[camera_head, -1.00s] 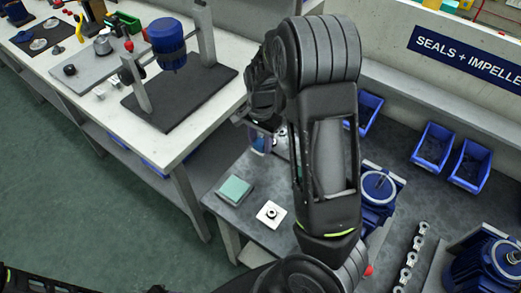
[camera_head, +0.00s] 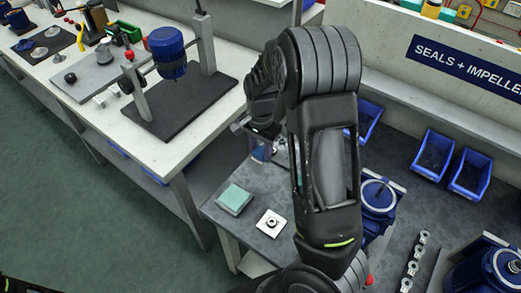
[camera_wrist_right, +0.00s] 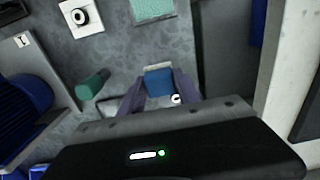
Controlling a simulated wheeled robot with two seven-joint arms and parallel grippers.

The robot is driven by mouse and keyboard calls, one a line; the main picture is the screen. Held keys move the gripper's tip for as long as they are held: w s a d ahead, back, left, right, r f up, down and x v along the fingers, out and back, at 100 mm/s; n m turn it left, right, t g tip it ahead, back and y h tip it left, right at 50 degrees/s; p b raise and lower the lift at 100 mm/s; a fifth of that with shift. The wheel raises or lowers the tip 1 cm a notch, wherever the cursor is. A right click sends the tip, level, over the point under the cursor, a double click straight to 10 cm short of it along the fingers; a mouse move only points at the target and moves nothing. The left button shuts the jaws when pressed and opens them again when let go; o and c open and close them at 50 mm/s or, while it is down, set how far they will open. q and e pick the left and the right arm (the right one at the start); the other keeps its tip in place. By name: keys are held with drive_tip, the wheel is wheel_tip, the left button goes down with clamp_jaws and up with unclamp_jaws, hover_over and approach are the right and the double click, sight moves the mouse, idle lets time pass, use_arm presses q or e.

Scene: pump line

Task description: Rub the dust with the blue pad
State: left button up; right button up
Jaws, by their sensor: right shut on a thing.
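The blue pad (camera_wrist_right: 158,81) sits between the two fingers of my right gripper (camera_wrist_right: 158,92) in the right wrist view. The gripper is shut on it, above the grey bench top. In the head view my right gripper (camera_head: 262,150) is small and partly hidden by my own arm, near the bench's far left corner. I cannot make out the pad clearly there. I cannot pick out the dust with certainty in either view. My left gripper is not in view.
A teal block (camera_head: 235,199) and a white square plate with a dark ring (camera_head: 270,222) lie on the grey bench. A green cylinder (camera_wrist_right: 92,84) lies near the gripper. A blue motor (camera_head: 377,195) stands right of my arm. Blue bins (camera_head: 433,152) line the back.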

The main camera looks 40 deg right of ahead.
drive_tip(key=w+a+f+n, duration=0.1)
drive_tip(key=a+f+n, duration=0.1)
drive_tip(key=a+n, duration=0.3)
drive_tip(key=w+a+f+n, duration=0.1)
drive_tip(key=a+n, duration=0.3)
drive_tip(key=a, duration=0.3)
drive_tip(key=w+a+f+n, duration=0.1)
drive_tip(key=a+f+n, duration=0.1)
drive_tip(key=a+n, duration=0.3)
drive_tip(key=shift+w+a+f+n, duration=0.3)
drive_tip(key=shift+a, duration=0.3)
